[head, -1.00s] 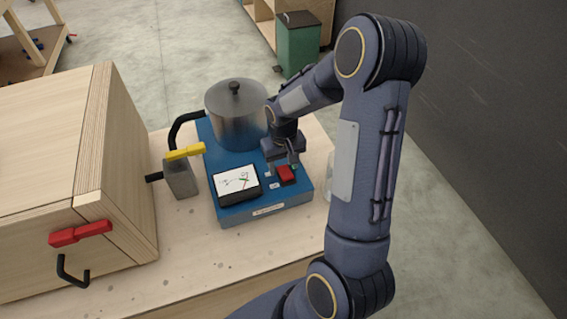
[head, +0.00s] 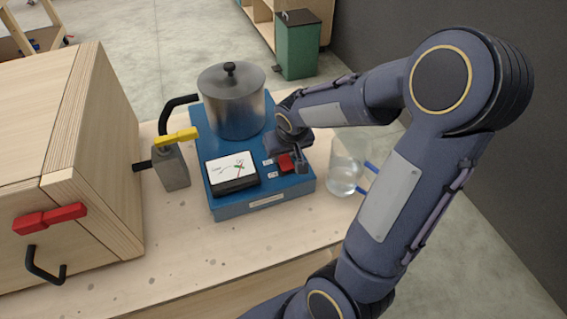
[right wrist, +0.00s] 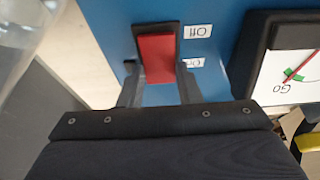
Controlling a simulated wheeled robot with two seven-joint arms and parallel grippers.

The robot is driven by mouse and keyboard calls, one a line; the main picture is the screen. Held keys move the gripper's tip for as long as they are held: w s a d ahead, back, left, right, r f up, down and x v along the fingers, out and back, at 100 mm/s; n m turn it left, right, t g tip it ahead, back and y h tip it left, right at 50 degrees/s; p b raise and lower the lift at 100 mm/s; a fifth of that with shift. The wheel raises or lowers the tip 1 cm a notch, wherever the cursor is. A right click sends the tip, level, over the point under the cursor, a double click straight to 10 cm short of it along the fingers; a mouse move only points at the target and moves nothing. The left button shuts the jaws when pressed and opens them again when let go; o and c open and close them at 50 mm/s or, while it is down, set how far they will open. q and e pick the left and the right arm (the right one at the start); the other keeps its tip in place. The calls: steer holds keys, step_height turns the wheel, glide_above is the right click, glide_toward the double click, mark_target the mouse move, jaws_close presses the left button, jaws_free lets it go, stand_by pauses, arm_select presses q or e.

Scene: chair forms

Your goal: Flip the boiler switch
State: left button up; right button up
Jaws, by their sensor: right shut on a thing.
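The boiler is a blue box (head: 240,205) with a metal pot (head: 233,105) on it. Its red switch (head: 286,163) sits at the front right of the top. In the right wrist view the red switch (right wrist: 157,57) lies in a black frame beside "Off" and "On" labels. My right gripper (head: 289,159) is down at the switch; in the wrist view its fingers (right wrist: 157,78) are on either side of it, shut on it. A white dial (head: 232,170) with a needle sits left of the switch. My left gripper is out of view.
A glass jar (head: 345,170) stands right of the boiler, close to my right arm. A grey can with a yellow lever (head: 172,166) stands on its left. A wooden box with a red handle (head: 50,218) fills the left. Bare table (head: 190,255) lies in front.

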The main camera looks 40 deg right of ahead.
mark_target(288, 169)
steer(key=shift+t, duration=0.3)
steer(key=o, duration=1)
steer(key=shift+s+r, duration=0.1)
steer(key=v, duration=0.7)
steer(key=shift+s+a+r, duration=0.1)
steer(key=shift+a+r, duration=0.05)
steer(key=shift+r, duration=0.15)
